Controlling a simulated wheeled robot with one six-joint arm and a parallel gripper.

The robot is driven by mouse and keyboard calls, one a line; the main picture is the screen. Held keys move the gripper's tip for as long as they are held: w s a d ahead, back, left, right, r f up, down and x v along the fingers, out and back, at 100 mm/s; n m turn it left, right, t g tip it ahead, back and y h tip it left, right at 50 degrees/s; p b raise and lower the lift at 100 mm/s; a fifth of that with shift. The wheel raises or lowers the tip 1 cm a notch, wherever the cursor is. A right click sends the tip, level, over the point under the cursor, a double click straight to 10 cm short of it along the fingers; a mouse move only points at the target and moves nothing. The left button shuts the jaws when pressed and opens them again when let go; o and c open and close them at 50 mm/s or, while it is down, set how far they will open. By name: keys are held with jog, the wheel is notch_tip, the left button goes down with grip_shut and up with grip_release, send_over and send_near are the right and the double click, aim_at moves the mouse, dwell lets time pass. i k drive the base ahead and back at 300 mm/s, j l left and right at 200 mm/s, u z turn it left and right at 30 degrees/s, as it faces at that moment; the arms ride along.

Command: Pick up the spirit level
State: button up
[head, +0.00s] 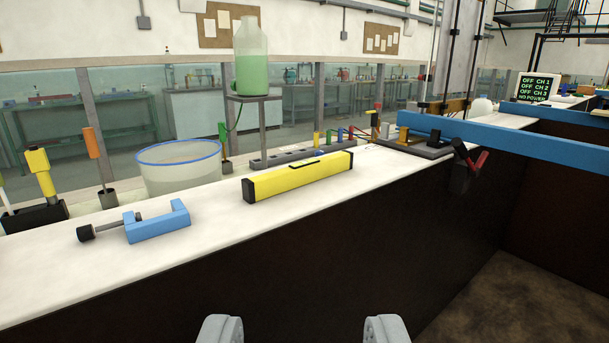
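The spirit level (300,178) is a long yellow bar with black end caps and a black strip on top. It lies at a slant on the white bench top (90,271), near the middle of the picture. My gripper (304,328) shows at the bottom edge as two grey fingertips set wide apart. It is open, with nothing between the fingers. It is in front of the bench's dark side, nearer the camera and apart from the level. The rest of the gripper is out of frame.
A blue clamp (157,225) lies left of the level. A blue-rimmed clear tub (179,172), a power strip (290,156) and a green bottle (250,60) on a stand are behind. A blue beam (500,138) crosses at right. The bench top in front of the level is clear.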

aim_at(257, 188)
jog(key=i, duration=0.9)
